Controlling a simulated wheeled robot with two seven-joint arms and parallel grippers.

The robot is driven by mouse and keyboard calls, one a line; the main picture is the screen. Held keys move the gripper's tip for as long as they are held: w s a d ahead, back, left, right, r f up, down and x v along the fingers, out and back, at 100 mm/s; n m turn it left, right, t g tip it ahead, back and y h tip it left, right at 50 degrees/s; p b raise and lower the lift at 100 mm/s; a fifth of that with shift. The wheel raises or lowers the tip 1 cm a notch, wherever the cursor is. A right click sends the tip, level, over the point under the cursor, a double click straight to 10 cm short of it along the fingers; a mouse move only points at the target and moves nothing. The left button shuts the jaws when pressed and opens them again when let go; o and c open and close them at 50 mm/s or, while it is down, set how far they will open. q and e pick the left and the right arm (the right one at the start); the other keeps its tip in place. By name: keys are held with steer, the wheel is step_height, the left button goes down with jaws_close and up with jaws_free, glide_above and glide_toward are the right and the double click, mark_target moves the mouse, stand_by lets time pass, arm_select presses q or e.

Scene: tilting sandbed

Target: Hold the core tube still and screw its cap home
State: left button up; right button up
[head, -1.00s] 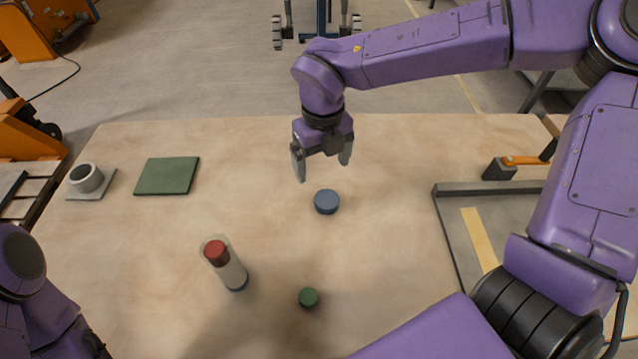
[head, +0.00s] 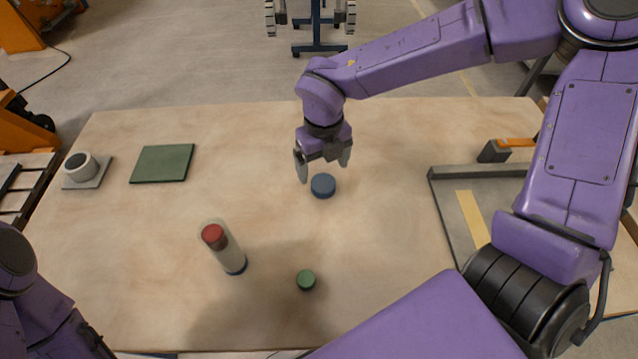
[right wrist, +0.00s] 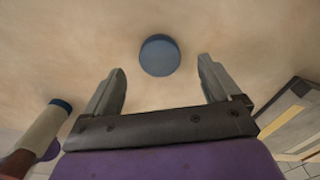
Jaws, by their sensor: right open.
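The core tube (head: 228,256) stands on the table at the left of centre, clear-walled with pale filling, a red top part and a blue base. It also shows at the lower left of the right wrist view (right wrist: 42,130). A blue round cap (head: 323,186) lies on the table, and a smaller green cap (head: 306,280) lies nearer to me. My right gripper (head: 323,172) is open and empty, above the table by the blue cap. In the right wrist view the blue cap (right wrist: 159,55) lies beyond and between the open fingers. My left gripper is out of view; only its arm shows.
A green mat (head: 162,164) and a white ring on a grey plate (head: 98,183) lie at the back left. A grey-edged tray (head: 445,215) with a yellow strip is at the right, with an orange-handled tool (head: 494,151) at its far edge.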

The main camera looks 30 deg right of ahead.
mark_target(322, 180)
step_height(322, 180, down, 5)
steer(key=shift+w, duration=0.15)
steer(key=c, duration=1.2)
